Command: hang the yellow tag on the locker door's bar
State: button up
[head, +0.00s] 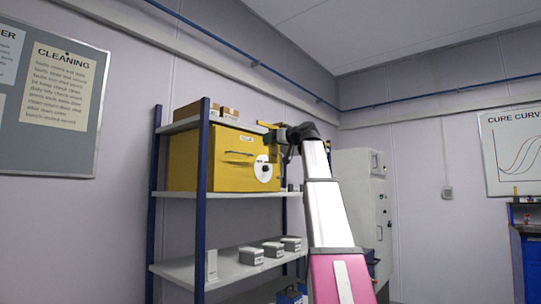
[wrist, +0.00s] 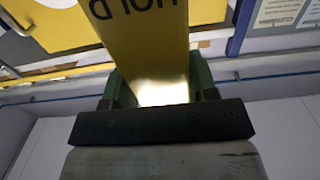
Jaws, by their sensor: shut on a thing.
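The yellow tag (wrist: 140,35) fills the upper middle of the wrist view, with dark upside-down lettering that seems to read HOLD. My gripper (wrist: 162,88) is shut on the tag, its green fingers on either side. In the head view my gripper (head: 279,136) is at the upper right front of the yellow locker (head: 200,160), and the tag (head: 268,125) shows as a small yellow piece there. The locker door has a dark bar (head: 238,154) left of my gripper. I cannot tell whether tag and locker touch.
The locker stands on an upper shelf of a rack with blue posts (head: 203,200). Cardboard boxes (head: 205,112) sit above it. A white disc (head: 263,168) is on its front. Grey boxes (head: 251,256) stand on a lower shelf. A grey cabinet (head: 357,190) stands to the right.

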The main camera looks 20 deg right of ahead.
jog(key=shift+x, duration=8)
jog(key=shift+f, duration=0.85)
jog(key=o, duration=1.3)
jog(key=shift+c, duration=0.2)
